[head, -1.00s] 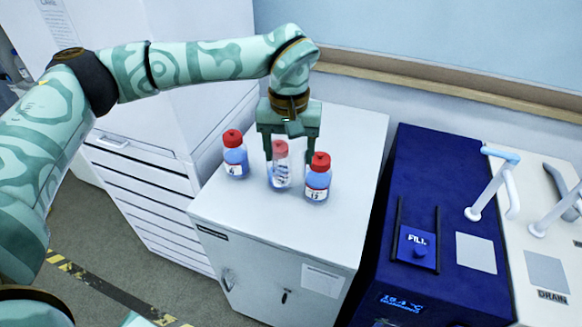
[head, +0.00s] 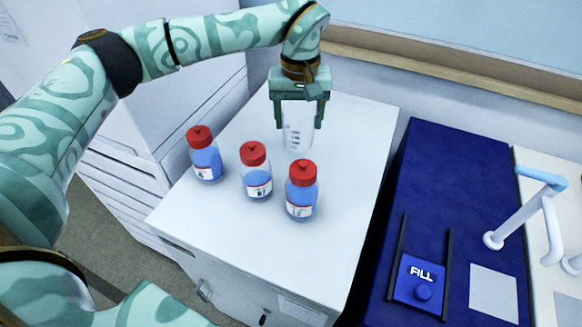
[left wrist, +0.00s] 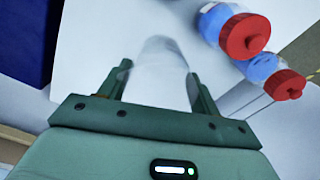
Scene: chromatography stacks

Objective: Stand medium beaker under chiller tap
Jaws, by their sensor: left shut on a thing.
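The clear medium beaker (head: 298,128) with dark markings is upright behind the bottles, over the back of the white cabinet top. My left gripper (head: 299,120) is shut on it, one finger on each side. In the left wrist view the beaker (left wrist: 160,75) shows pale and blurred between the fingers. I cannot tell whether its base touches the cabinet top. The dark blue chiller (head: 440,180) stands at the right, with a FILL button (head: 423,291), a white tap (head: 512,215) with a blue top, and a pale square pad (head: 494,292). My right gripper is not in view.
Three red-capped bottles of blue liquid, left (head: 206,160), middle (head: 256,178) and right (head: 301,195), stand on the white cabinet (head: 330,240) in front of the beaker. A pale unit (head: 562,300) adjoins the chiller. The cabinet top's right side is clear.

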